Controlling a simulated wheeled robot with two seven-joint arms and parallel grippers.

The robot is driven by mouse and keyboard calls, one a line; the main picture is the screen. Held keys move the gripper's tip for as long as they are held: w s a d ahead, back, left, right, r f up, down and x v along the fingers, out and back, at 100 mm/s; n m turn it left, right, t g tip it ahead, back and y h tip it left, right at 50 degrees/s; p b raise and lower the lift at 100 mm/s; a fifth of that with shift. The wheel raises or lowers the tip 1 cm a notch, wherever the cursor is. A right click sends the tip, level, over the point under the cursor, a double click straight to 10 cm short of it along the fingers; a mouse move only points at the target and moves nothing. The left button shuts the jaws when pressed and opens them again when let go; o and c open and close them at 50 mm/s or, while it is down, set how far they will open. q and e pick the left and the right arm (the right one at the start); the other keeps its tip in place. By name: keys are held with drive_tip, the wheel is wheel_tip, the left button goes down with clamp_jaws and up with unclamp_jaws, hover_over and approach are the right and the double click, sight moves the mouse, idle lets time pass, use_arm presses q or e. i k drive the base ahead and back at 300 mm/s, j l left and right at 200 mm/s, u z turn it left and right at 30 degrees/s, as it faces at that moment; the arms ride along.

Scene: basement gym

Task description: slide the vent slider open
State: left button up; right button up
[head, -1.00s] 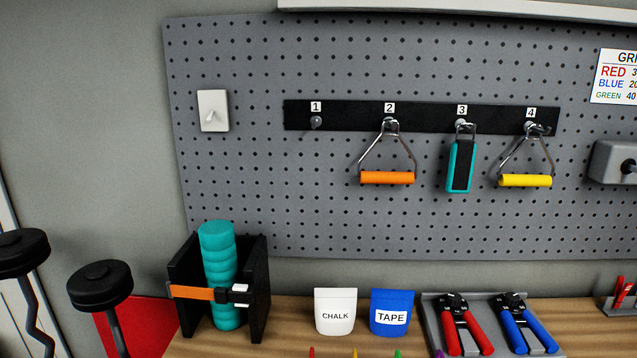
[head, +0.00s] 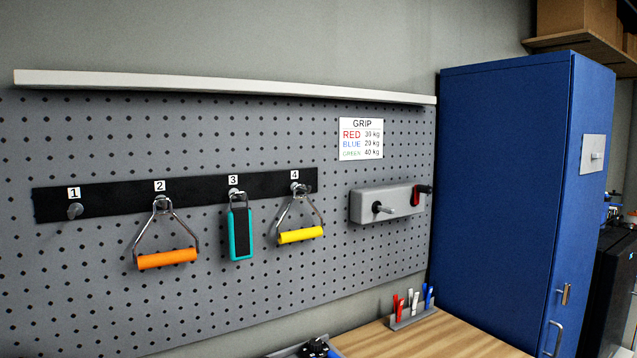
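A light grey plate with a small pale knob (head: 593,155) is on the right-hand face of the tall blue cabinet (head: 500,190), at the right of the head view. It looks like the vent slider, but it is small and seen at an angle. I cannot tell whether it is open or shut. Neither of my grippers is in view, and nothing touches the plate.
A pegboard (head: 120,130) carries a rail with hanging handles and a grey box (head: 385,204) with protruding parts. A wooden bench (head: 440,338) with a pen holder (head: 413,315) stands below. A shelf (head: 590,50) is above right.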

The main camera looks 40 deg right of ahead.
sight(592, 150)
drive_tip(key=z, duration=2.45)
drive_tip(key=u, duration=0.55)
drive_tip(key=i+l+u, duration=0.25)
drive_tip(key=l+u, duration=0.3)
drive_tip(key=i+l+u, duration=0.25)
drive_tip(key=l, duration=0.25)
drive_tip(key=i+l+u, duration=0.1)
drive_tip(key=l, duration=0.65)
drive_tip(key=i+l, duration=0.1)
drive_tip(key=l, duration=0.65)
drive_tip(key=i+l+u, duration=0.15)
drive_tip(key=l, duration=0.6)
